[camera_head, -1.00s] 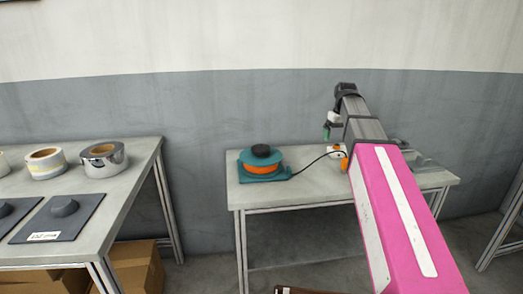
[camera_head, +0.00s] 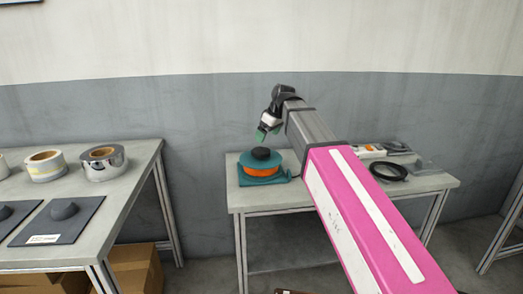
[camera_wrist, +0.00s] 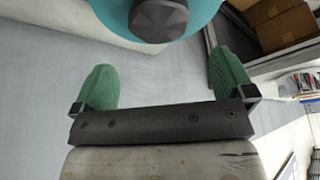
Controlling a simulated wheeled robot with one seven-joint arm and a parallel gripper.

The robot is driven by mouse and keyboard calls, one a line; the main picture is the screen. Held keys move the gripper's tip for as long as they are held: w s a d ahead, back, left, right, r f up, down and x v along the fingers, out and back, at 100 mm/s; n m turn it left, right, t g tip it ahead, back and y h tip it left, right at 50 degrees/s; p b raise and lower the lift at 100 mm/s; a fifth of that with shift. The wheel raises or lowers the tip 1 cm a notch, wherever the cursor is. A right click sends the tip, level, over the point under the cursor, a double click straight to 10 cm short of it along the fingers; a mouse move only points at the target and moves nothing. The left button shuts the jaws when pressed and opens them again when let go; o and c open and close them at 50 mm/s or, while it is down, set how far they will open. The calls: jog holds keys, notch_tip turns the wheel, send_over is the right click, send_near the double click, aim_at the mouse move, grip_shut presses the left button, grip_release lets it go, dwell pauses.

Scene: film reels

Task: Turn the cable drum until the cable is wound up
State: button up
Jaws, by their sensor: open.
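The cable drum (camera_head: 264,174) sits at the left of the far table, with teal flanges and an orange band between them. A black knob (camera_head: 261,154) stands on its top. My gripper (camera_head: 268,131) is open and empty, above the drum and apart from it. In the wrist view, the dark knob (camera_wrist: 158,20) and teal flange (camera_wrist: 110,12) show at the top edge, beyond the two green fingers of my gripper (camera_wrist: 164,82).
A white and orange device (camera_head: 371,151), a black ring (camera_head: 388,171) and grey items (camera_head: 396,148) lie on the right of the far table (camera_head: 238,203). The left table (camera_head: 120,190) holds tape rolls (camera_head: 104,161) and dark mats. Cardboard boxes (camera_head: 135,270) stand below it.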

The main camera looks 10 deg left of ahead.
aim_at(261, 150)
jog(key=x, duration=0.8)
jog(key=shift+a+f, duration=0.1)
jog(key=shift+f, duration=0.1)
jog(key=c, duration=1.1)
